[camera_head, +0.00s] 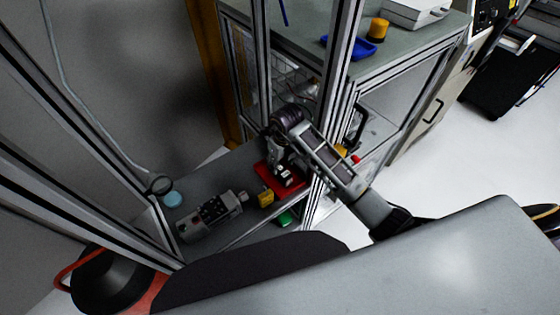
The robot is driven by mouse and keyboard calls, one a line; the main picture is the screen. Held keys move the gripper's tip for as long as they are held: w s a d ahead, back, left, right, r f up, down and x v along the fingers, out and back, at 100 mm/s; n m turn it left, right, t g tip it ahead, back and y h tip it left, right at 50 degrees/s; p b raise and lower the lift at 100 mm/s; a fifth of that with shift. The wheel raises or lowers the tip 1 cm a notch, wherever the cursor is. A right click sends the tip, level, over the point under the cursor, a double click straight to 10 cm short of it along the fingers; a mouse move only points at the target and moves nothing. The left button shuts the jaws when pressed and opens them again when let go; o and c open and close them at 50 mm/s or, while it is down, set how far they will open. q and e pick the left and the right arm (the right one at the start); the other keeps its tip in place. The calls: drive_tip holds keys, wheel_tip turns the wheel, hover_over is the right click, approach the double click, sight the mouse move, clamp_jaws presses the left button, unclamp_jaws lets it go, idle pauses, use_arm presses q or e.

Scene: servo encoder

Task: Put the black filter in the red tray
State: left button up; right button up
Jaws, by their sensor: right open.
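The red tray (295,186) lies on the grey shelf inside the metal frame, in the middle of the head view. My right gripper (284,172) reaches down over the tray from above. It is open, and its body covers much of the tray. I cannot tell whether anything lies between its fingers or in the tray beneath them. A small dark round piece (161,184), which may be the black filter, is at the left end of the shelf, apart from the tray. My left gripper does not show.
A teal disc (173,199), a grey motor-like unit (210,217), a yellow block (265,198) and a green piece (286,217) are near the tray. Upright metal posts (340,75) stand close to my right arm. A blue tray (357,51) sits on the upper bench.

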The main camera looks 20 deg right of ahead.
sight(281, 169)
drive_tip(key=shift+s+d+r+p, duration=0.1)
drive_tip(key=shift+s+r+p, duration=0.05)
drive_tip(key=shift+r+p, duration=1.05)
drive_tip(key=shift+s+d+r+p, duration=0.1)
drive_tip(key=shift+r+p, duration=0.7)
drive_tip(key=shift+r, duration=0.65)
drive_tip(key=shift+s+r+p, duration=0.1)
drive_tip(key=shift+r+p, duration=0.45)
drive_tip(key=shift+r, duration=0.5)
drive_tip(key=shift+a, duration=0.1)
